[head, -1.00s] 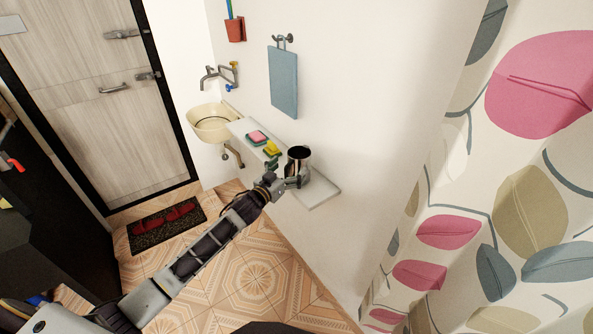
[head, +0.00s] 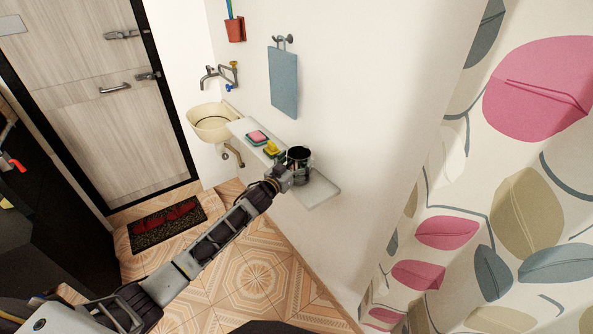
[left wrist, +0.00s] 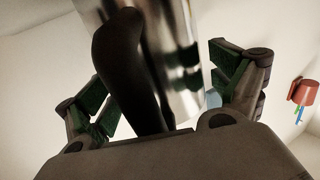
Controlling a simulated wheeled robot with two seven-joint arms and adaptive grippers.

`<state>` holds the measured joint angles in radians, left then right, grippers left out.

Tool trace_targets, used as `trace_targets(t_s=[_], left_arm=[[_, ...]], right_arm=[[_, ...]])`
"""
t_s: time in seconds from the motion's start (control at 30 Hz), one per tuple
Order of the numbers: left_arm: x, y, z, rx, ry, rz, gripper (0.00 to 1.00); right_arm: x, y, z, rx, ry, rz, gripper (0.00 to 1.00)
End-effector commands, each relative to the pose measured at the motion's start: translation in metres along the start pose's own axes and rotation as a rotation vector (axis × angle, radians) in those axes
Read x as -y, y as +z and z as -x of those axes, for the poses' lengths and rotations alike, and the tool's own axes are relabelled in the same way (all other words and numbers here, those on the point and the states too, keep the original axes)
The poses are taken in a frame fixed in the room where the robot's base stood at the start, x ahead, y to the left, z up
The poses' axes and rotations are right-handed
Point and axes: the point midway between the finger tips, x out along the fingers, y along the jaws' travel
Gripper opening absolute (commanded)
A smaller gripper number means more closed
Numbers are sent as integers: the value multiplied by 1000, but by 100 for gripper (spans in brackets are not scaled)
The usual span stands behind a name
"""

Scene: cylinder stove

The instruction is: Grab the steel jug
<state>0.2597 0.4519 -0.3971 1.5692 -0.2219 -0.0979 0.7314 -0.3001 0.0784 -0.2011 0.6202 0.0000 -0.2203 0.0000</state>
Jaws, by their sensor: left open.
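The steel jug (head: 299,161) stands upright on a white wall shelf (head: 322,193). In the left wrist view the shiny jug (left wrist: 182,60) with its dark handle (left wrist: 125,50) fills the middle. My left gripper (head: 292,172) is at the jug on its near side. In the left wrist view the open fingers of the gripper (left wrist: 160,85) are on either side of the jug and its handle, with the handle towards the palm. I cannot tell whether the fingers touch it. My right gripper is not in view.
A yellow sponge (head: 272,148) and a pink sponge or soap (head: 257,137) lie on the shelf left of the jug. A cream basin (head: 212,122) is beyond them. A blue towel (head: 284,84) hangs above. A patterned curtain (head: 520,200) fills the right side.

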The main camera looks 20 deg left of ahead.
Motion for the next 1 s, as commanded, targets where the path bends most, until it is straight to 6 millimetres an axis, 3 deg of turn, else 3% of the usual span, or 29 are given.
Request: trace_targets(t_s=[0.3,0.7,1.0], left_arm=[[0,0,0,0,0,0,92],[0,0,0,0,0,0,40],[0,-2,0,-1,0,-1,40]], right_arm=[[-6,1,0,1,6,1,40],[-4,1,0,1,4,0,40],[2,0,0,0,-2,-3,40]])
